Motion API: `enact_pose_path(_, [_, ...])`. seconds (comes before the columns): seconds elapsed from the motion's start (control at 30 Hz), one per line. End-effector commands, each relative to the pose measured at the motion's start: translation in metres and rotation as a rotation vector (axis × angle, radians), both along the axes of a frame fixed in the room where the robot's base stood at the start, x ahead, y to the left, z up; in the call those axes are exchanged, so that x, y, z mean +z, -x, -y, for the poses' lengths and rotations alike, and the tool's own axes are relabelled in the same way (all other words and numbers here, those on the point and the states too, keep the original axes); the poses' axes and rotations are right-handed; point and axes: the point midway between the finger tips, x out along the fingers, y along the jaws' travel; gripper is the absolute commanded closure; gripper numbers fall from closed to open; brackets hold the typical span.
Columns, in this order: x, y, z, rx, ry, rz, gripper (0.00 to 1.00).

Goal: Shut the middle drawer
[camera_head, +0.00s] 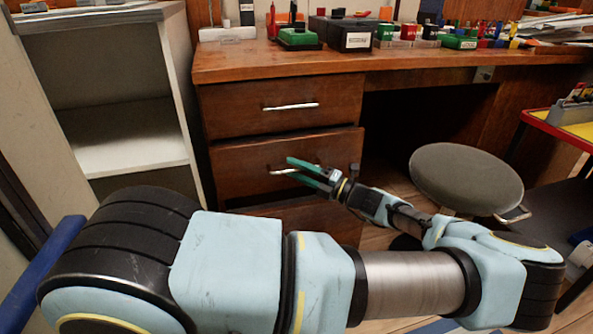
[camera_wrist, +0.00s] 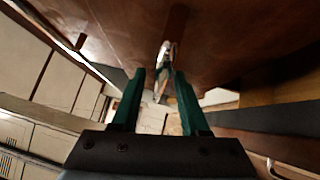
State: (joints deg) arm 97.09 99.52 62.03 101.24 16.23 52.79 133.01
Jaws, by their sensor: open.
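The middle drawer (camera_head: 236,168) is a brown wooden front in the desk's left pedestal. It stands slightly out, with a dark gap along its top edge. Its metal handle (camera_head: 279,171) shows partly beside my fingers. My gripper (camera_head: 289,166) has green fingers and is open in front of the drawer, at handle height. In the wrist view, the handle (camera_wrist: 166,54) lies ahead between the two spread fingertips of my gripper (camera_wrist: 160,80). I cannot tell whether the fingers touch it. My arm and fingers hide part of the drawer front.
The top drawer (camera_head: 240,110) looks closed above, and a lower drawer (camera_head: 320,216) is partly hidden by my arm. A round grey stool (camera_head: 466,177) stands to the right. An open white shelf (camera_head: 130,140) stands at left. The desktop (camera_head: 260,62) carries several small items.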

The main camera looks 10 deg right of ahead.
Motion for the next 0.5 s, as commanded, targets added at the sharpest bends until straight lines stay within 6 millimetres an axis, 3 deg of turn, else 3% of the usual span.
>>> enact_pose_path(0.13, [0.0001,0.0000,0.0000,0.000,0.000,0.000,0.57])
enact_pose_path(0.5, [0.0000,0.0002,0.0002,0.000,0.000,0.000,0.98])
